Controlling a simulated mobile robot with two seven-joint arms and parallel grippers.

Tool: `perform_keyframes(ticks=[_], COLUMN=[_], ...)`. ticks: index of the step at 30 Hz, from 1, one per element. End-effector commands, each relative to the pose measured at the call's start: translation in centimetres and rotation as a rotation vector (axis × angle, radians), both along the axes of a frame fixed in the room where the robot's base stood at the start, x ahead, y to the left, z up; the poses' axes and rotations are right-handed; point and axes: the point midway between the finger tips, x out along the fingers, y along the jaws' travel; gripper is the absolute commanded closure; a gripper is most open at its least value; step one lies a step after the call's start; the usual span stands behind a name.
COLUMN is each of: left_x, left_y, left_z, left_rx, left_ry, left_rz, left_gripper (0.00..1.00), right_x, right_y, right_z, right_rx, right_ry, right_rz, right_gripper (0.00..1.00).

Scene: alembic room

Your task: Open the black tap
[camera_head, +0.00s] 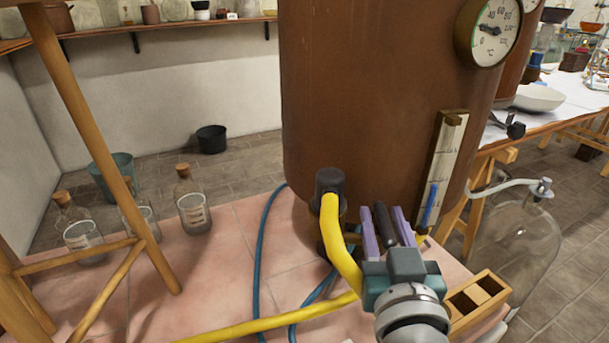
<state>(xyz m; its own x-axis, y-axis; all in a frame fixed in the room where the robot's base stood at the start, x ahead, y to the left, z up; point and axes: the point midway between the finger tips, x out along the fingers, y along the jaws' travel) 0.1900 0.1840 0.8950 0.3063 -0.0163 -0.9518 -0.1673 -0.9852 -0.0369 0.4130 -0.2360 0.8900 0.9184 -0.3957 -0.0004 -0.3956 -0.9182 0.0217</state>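A black tap handle (383,222) stands low in front of the big brown tank (390,90). My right gripper (386,214) is at this handle, with one purple finger on each side of it. The fingers are apart; I cannot tell whether they touch the handle. The lower part of the tap is hidden behind my gripper. My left gripper is not in view.
A black fitting with a yellow hose (343,245) is just left of my gripper. A blue hose (260,245) runs beside it. A wooden box (480,296) is close on the right. Glass bottles (192,205) and a wooden stand (95,140) are at left.

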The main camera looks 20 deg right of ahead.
Motion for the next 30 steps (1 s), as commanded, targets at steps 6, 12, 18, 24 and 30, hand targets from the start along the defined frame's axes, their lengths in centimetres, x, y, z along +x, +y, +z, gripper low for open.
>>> perform_keyframes(ticks=[6, 12, 18, 24, 30], left_x=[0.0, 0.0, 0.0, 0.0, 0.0], left_y=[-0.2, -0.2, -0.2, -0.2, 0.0], left_z=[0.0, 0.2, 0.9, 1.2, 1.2], left_rx=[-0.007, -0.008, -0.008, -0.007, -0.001], left_ry=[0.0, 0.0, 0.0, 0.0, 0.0], left_rz=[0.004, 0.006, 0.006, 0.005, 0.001], left_gripper=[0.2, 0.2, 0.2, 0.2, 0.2], right_x=[0.0, -0.5, -3.8, -7.3, -9.0], right_y=[0.0, 0.2, 1.6, 3.1, 3.9], right_z=[0.0, 0.0, 0.0, 0.0, 0.0], right_rx=[0.0, 0.0, 0.003, 0.002, 0.001], right_ry=[0.0, 0.002, 0.005, 0.004, 0.001], right_rz=[0.0, 0.001, 0.0, -0.001, 0.0], right_gripper=[0.48, 0.48, 0.48, 0.48, 0.48])
